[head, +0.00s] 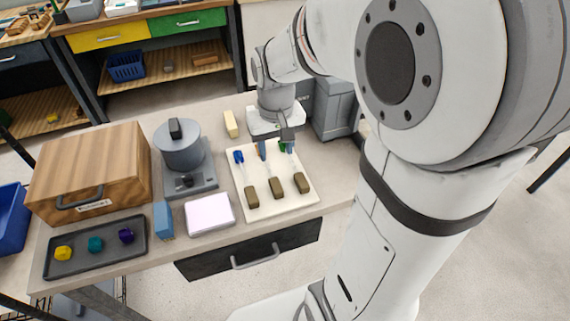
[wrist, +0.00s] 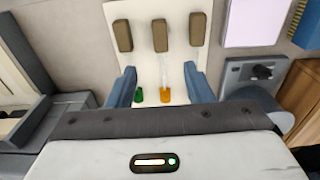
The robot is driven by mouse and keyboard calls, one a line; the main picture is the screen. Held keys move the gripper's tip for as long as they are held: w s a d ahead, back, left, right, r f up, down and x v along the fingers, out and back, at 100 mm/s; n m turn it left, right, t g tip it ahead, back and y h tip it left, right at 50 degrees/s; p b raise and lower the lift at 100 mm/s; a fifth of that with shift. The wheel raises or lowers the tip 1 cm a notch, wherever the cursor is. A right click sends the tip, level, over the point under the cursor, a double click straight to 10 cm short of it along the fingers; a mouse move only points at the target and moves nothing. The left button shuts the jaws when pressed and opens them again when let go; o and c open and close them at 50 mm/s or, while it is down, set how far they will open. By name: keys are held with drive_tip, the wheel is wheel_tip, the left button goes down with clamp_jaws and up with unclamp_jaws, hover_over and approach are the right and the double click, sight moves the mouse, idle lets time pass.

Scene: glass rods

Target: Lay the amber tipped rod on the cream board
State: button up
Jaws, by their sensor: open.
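The cream board (head: 244,212) lies on the bench, with three clear rods and three brown blocks on it. The amber tipped rod is the middle one; its amber tip (wrist: 166,96) shows in the wrist view, and its clear shaft runs to the middle brown block (wrist: 160,35). In the head view my gripper (head: 275,149) partly hides this tip. My gripper (wrist: 161,82) is open over the board, one blue finger on each side of the amber rod's line. I cannot tell its height above the rod.
The green tip (wrist: 138,95) lies close by the left finger in the wrist view. The blue tip (head: 239,157) shows in the head view.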

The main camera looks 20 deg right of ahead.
drive_tip(key=s+r+t, duration=0.2)
drive_tip(key=s+r, duration=0.2)
drive_tip(key=s, duration=0.7)
drive_tip(key=shift+s, duration=0.35)
